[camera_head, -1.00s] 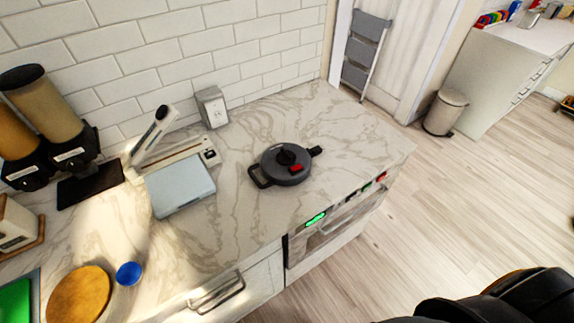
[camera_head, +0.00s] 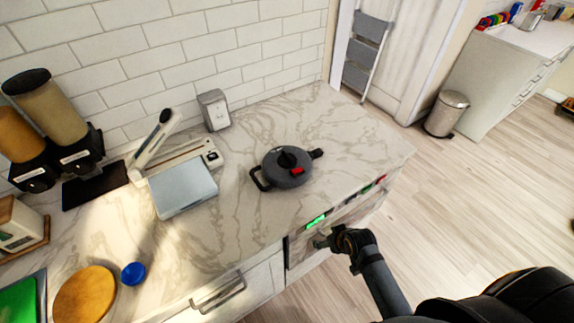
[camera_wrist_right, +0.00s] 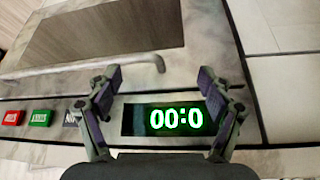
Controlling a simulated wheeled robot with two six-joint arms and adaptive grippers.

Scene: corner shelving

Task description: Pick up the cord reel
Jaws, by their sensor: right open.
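I cannot make out a cord reel in either view. My right gripper (camera_head: 330,240) hangs in front of the oven's control panel, below the counter's front edge. In the right wrist view its two fingers (camera_wrist_right: 160,80) are apart with nothing between them. They frame the lit green display (camera_wrist_right: 176,119) of the oven. My left gripper is out of view.
A dark lidded pot (camera_head: 287,167) with a red button stands on the marble counter (camera_head: 350,130). A grey-blue flat device (camera_head: 184,188), dispensers (camera_head: 55,110), a round wooden board (camera_head: 84,295) and a blue cup (camera_head: 133,273) stand left. Bare floor (camera_head: 470,200) lies right.

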